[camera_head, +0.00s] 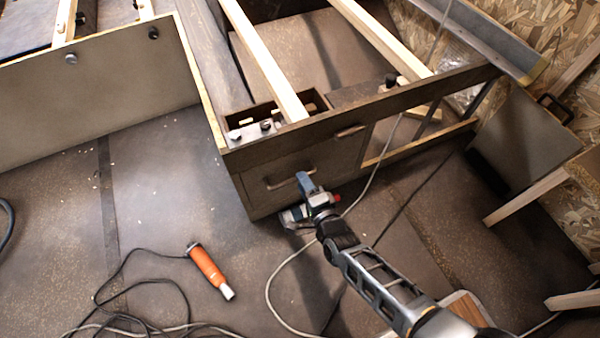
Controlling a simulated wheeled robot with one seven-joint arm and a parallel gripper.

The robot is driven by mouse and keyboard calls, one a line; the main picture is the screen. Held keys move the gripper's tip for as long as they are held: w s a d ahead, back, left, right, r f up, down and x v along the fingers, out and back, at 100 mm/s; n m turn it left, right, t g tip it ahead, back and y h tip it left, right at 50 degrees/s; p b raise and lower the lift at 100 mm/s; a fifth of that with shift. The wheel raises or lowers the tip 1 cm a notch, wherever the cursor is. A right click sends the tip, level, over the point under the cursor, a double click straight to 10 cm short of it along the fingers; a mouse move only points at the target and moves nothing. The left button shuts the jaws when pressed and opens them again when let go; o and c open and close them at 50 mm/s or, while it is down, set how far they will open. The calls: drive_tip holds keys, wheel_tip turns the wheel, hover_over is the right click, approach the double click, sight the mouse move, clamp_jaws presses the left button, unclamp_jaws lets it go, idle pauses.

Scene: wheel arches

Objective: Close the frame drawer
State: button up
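The wooden frame (420,97) stands on the floor, with a dark drawer front (265,198) at its near left corner. A light metal handle (277,186) is on that front, and its right part is hidden by my gripper. My gripper (299,198) is right in front of the drawer front, with a blue-grey part overlapping the handle. I cannot tell whether it touches the handle or whether its fingers are open or shut. I cannot tell how far the drawer stands out. A second small handle (350,131) sits higher up to the right.
An orange tool (208,269) with a black cord lies on the floor at left. A pale cable (275,285) runs past my arm. A large panel (100,95) stands at upper left. Bare floor (165,205) lies left of the drawer. Boards lie at right.

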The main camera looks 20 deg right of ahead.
drive_tip(key=shift+p+v, duration=0.65)
drive_tip(key=shift+v, duration=1.4)
drive_tip(key=shift+f, duration=0.15)
